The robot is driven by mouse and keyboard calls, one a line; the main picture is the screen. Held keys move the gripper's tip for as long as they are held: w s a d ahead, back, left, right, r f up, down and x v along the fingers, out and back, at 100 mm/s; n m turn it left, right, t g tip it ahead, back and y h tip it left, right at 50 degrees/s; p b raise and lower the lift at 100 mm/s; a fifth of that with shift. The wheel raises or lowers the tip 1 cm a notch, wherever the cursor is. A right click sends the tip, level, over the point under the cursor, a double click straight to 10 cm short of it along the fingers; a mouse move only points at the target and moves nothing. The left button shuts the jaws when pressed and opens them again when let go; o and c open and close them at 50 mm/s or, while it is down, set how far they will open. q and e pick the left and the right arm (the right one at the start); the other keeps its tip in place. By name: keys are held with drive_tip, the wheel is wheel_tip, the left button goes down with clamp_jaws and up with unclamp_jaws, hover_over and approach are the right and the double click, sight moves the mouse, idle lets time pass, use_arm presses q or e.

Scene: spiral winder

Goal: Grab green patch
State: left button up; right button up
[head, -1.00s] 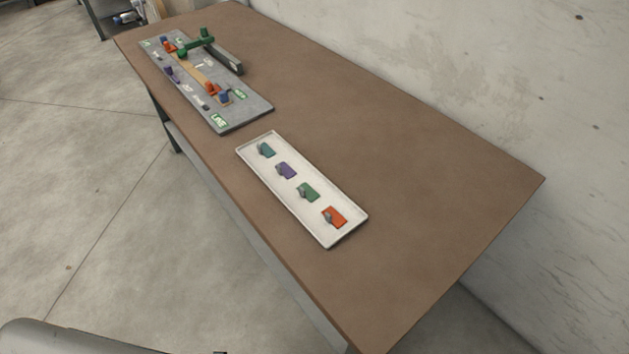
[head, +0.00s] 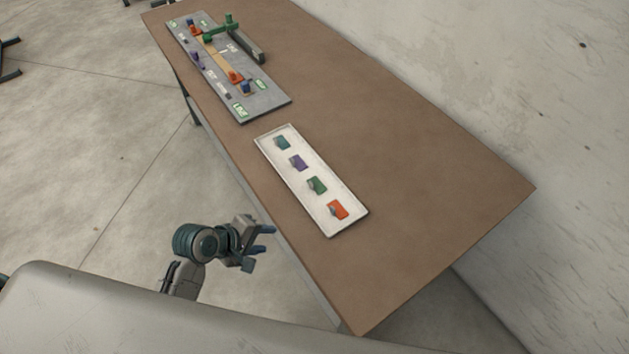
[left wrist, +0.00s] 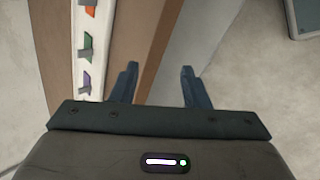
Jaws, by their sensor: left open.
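The green patch (head: 316,185) lies in the white tray on the table, between the purple patch (head: 298,162) and the orange patch (head: 337,209). It has a small grey tab on its left side. The green patch also shows at the upper left of the left wrist view (left wrist: 87,47). My left gripper (head: 262,242) is open and empty, just off the table's front edge, to the lower left of the tray. In the left wrist view its two fingers (left wrist: 160,82) are apart, with the table edge beyond them. My right gripper is in neither view.
The white tray (head: 354,222) also holds a teal patch (head: 282,142). A grey board (head: 268,103) with a tan strip, coloured blocks and a green arm lies farther back on the table. The brown table (head: 430,190) is bare right of the tray. A wall stands behind.

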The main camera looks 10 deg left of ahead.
use_arm(q)
drive_tip(key=w+d+r+n+t+h, duration=0.1)
drive_tip(key=w+d+n+t+h, duration=0.1)
drive_tip(key=w+n, duration=0.45)
drive_tip(key=n+t+h, duration=0.1)
drive_tip(key=n+h, duration=0.1)
drive_tip(key=n, duration=0.5)
approach(310, 184)
drive_tip(key=shift+s, duration=0.8)
drive_tip(key=shift+w+r+n+t, duration=0.15)
drive_tip(key=shift+w+n+t, duration=0.2)
drive_tip(key=shift+n, duration=0.3)
drive_tip(key=shift+w+d+n, duration=0.15)
drive_tip(key=shift+w+n, duration=0.15)
drive_tip(key=shift+w, duration=0.05)
drive_tip(key=p+x, duration=0.1)
drive_tip(key=x, duration=0.3)
drive_tip(key=shift+w+d, duration=0.25)
drive_tip(key=shift+d, duration=0.05)
drive_tip(key=x, duration=0.1)
drive_tip(key=p+x, duration=0.1)
drive_tip(key=x, duration=0.3)
drive_tip(key=shift+f+p, duration=0.3)
drive_tip(key=shift+p, duration=0.05)
drive_tip(key=shift+w+d+f, duration=0.1)
drive_tip(key=shift+d+f, duration=0.05)
clamp_jaws()
